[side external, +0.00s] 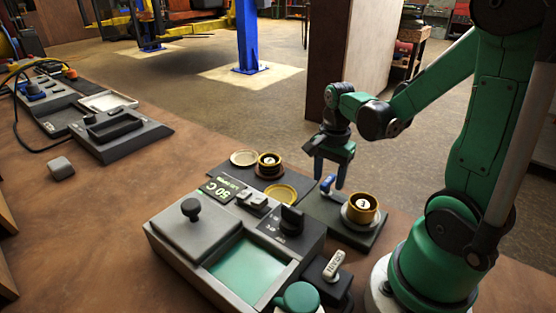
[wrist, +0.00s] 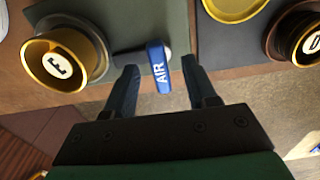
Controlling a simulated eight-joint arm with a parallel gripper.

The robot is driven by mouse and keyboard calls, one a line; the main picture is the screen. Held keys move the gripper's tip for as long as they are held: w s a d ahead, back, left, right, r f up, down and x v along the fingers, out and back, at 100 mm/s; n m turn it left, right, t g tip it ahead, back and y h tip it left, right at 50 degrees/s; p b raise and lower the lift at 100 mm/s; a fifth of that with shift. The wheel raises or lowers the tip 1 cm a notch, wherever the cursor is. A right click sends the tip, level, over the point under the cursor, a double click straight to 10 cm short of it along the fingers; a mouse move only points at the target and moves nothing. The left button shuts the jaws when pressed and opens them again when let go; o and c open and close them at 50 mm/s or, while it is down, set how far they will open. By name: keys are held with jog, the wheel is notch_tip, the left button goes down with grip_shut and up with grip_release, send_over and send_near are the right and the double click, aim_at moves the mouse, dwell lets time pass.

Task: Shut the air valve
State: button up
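The air valve has a blue lever marked AIR (wrist: 159,68), which stands out sideways from a short dark pipe (wrist: 128,57) in the wrist view. In the side external view the blue lever (side external: 327,184) sits on a dark green plate beside a brass cup. My gripper (side external: 330,182) points down over the lever. In the wrist view my gripper (wrist: 160,78) is open, with one finger on each side of the lever. I see gaps between the fingers and the lever. I cannot tell exactly how far down the fingertips reach.
A brass cup marked E (wrist: 57,67) stands close to the left finger. A darker cup (side external: 269,164) and yellow ring (side external: 282,194) are on a neighbouring mat. A grey console (side external: 200,236) with a black knob and a white-labelled lever (side external: 334,266) are nearby.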

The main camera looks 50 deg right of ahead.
aim_at(328, 179)
jog(key=shift+r, duration=2.8)
jog(key=shift+r, duration=0.15)
notch_tip(328, 179, up, 20)
jog(key=shift+s+d, duration=0.1)
jog(key=s+d, duration=1)
jog(key=s, duration=0.3)
jog(key=shift+d, duration=0.4)
jog(key=shift+w+f, duration=0.1)
jog(key=shift+f, duration=0.1)
